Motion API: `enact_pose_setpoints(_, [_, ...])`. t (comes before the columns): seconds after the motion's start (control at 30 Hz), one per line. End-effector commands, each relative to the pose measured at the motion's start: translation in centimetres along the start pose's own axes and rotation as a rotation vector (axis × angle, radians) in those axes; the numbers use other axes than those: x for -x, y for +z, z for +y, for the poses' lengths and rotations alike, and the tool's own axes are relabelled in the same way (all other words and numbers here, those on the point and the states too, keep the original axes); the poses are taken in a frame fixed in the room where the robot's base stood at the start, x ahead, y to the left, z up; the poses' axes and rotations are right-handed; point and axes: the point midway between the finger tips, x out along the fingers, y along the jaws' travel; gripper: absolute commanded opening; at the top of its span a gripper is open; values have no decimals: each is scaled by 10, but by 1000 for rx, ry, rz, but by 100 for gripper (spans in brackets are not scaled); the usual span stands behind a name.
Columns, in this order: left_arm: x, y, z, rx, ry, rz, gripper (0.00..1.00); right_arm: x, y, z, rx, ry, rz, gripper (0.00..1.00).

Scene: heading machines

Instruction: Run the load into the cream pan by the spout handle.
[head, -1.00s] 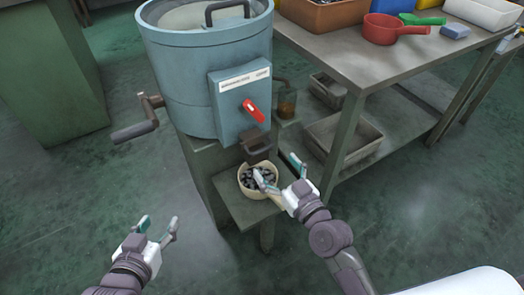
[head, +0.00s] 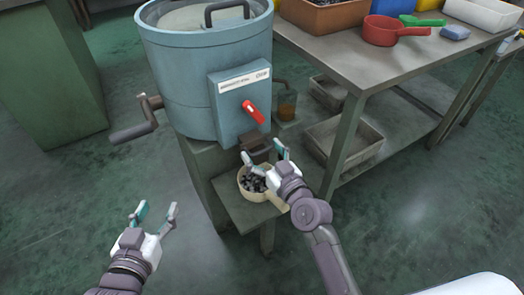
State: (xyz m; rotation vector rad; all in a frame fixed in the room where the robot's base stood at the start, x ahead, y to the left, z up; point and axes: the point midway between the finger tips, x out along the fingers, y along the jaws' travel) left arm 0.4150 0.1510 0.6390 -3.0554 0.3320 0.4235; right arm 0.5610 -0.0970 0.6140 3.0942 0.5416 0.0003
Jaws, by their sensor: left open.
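The blue-grey drum machine (head: 180,80) stands at upper centre, with a red lever (head: 253,112) on its front box. Below that box is the dark brown spout (head: 256,145), partly hidden by my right gripper. The cream pan (head: 253,196) sits under the spout on a small shelf and holds many dark pieces (head: 252,181); my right gripper hides part of it. My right gripper (head: 263,155) is open, with its fingers on either side of the spout area; I cannot tell if they touch it. My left gripper (head: 157,210) is open and empty over the floor at lower left.
A crank handle (head: 138,122) juts from the machine's left side. A metal workbench (head: 352,60) stands at right with a red scoop (head: 390,30) and bins on top, and grey trays (head: 345,143) below.

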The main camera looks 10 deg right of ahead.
Motion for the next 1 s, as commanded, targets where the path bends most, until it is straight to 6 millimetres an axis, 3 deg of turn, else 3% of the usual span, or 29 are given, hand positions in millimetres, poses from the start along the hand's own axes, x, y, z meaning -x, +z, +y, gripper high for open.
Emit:
enact_pose_setpoints(0.03, [0, 0, 0, 0, 0, 0, 56, 0, 0, -1, -1, -3, -1, 49])
enact_pose_setpoints(0.2, [0, 0, 0, 0, 0, 0, 56, 0, 0, -1, -1, -3, -1, 21])
enact_pose_setpoints(0.3, [0, 0, 0, 0, 0, -2, 56, -5, 0, -2, -2, -4, -1, 21])
enact_pose_setpoints(0.53, [1, 9, -1, 0, -2, -56, 56, -38, 0, -2, -2, -6, 0, 21])
enact_pose_setpoints(0.83, [3, 13, -1, 1, -4, -73, 56, -42, -1, -2, -1, -6, 1, 21])
enact_pose_setpoints(0.87, [3, 13, -1, 1, -4, -73, 56, -42, -1, -2, -1, -5, 1, 85])
enact_pose_setpoints(0.9, [3, 14, -1, 1, -4, -72, 56, -42, -1, -2, -1, -5, 1, 92])
enact_pose_setpoints(1.0, [3, 14, -1, 2, -4, -72, 56, -42, -1, -2, -1, -5, 1, 94])
